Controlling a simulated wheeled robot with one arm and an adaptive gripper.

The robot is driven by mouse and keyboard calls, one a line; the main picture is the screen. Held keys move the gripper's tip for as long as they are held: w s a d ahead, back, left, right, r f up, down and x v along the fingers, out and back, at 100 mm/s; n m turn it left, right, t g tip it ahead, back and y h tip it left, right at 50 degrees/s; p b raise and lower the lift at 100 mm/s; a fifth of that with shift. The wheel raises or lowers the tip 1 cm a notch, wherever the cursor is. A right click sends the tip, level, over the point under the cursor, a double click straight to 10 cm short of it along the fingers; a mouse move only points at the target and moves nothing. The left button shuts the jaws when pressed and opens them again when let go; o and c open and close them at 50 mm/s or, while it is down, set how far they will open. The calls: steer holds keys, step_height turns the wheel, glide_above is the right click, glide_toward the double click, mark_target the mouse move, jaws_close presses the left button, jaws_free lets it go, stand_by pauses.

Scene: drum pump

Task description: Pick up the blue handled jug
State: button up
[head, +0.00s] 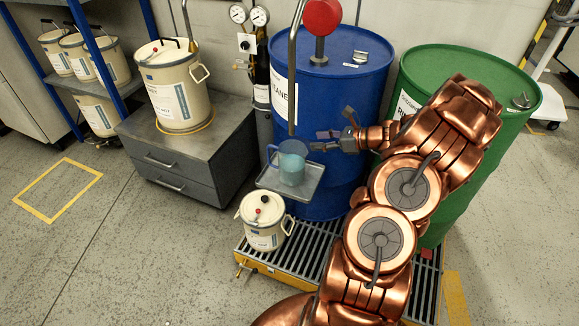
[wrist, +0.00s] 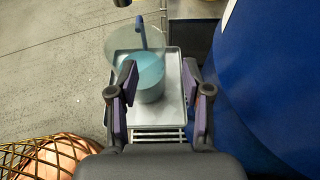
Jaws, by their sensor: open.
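The jug (head: 292,161) is a teal-blue, see-through vessel with a blue handle on its left side in the head view. It stands upright on a small grey tray (head: 303,190) in front of the blue drum. In the wrist view the jug (wrist: 142,75) is ahead of my gripper, its blue handle at the far side. My gripper (head: 331,141) is open just right of the jug in the head view. In the wrist view, the fingers of my gripper (wrist: 160,82) are spread, and the left fingertip overlaps the jug's near side. I cannot tell whether it touches.
A blue drum (head: 335,95) stands close behind the tray, and a green drum (head: 465,90) is to the right. A cream lidded can (head: 262,238) stands below the tray on the grating (head: 300,255). A pipe hangs above the jug. A grey cabinet (head: 178,165) is at left.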

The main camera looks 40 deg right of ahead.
mark_target(290, 142)
steer(key=x, duration=0.9)
steer(key=shift+w+a+f, duration=0.15)
steer(key=shift+w+a, duration=0.05)
steer(key=shift+w, duration=0.05)
steer(key=shift+c, duration=0.3)
jaws_close()
stand_by(0.3)
